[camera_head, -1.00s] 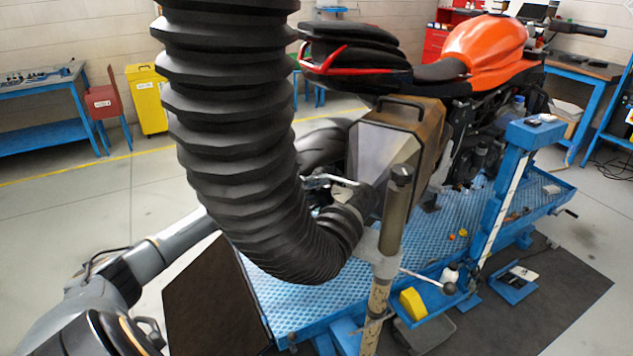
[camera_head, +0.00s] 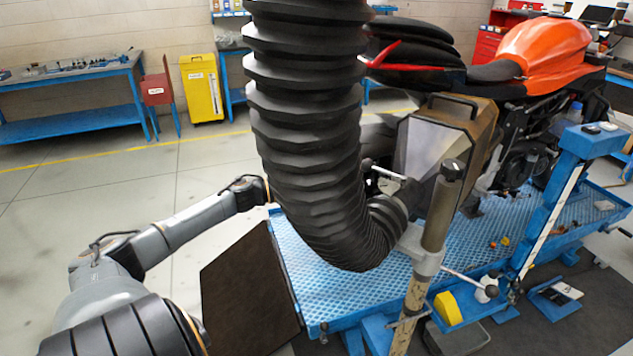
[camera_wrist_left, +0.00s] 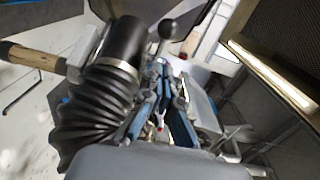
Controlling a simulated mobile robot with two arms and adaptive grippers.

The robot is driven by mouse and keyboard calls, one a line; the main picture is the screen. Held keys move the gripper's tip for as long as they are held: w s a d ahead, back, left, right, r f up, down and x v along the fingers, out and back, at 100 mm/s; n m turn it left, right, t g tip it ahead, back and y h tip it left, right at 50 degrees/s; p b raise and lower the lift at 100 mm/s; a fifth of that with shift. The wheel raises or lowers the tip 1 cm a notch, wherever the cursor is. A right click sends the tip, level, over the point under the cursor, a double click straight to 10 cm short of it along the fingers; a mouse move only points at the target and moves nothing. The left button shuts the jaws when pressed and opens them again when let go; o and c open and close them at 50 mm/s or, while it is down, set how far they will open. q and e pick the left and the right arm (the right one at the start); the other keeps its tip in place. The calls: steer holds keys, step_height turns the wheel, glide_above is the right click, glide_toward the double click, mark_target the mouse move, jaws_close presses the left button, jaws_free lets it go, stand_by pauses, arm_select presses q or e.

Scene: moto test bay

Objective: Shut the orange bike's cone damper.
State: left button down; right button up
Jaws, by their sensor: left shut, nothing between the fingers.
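The orange bike (camera_head: 545,50) stands on a blue lift at the upper right. A black corrugated hose (camera_head: 305,130) hangs in front of its tail and bends towards a dark cone end (camera_head: 410,195) near the bike's rear. In the left wrist view the hose (camera_wrist_left: 85,120) meets a smooth black cone (camera_wrist_left: 122,42) with a pale collar. A lever with a black ball knob (camera_wrist_left: 171,28) stands right of the cone; I cannot tell the damper's position. My left gripper (camera_wrist_left: 166,80) is shut and empty, its fingers just below the knob. In the head view the hose hides most of it. My right gripper is out of view.
A post (camera_head: 430,240) with a clamp stands beside the hose end. The blue lift deck (camera_head: 400,285) and a dark ramp panel (camera_head: 250,290) lie below. A yellow cabinet (camera_head: 201,90) and blue bench (camera_head: 70,128) are at the back left. Open floor lies left.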

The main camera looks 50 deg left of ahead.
arm_select(q)
steer(key=v, duration=0.3)
steer(key=shift+s+a+r, duration=0.15)
steer(key=shift+a+r, duration=0.1)
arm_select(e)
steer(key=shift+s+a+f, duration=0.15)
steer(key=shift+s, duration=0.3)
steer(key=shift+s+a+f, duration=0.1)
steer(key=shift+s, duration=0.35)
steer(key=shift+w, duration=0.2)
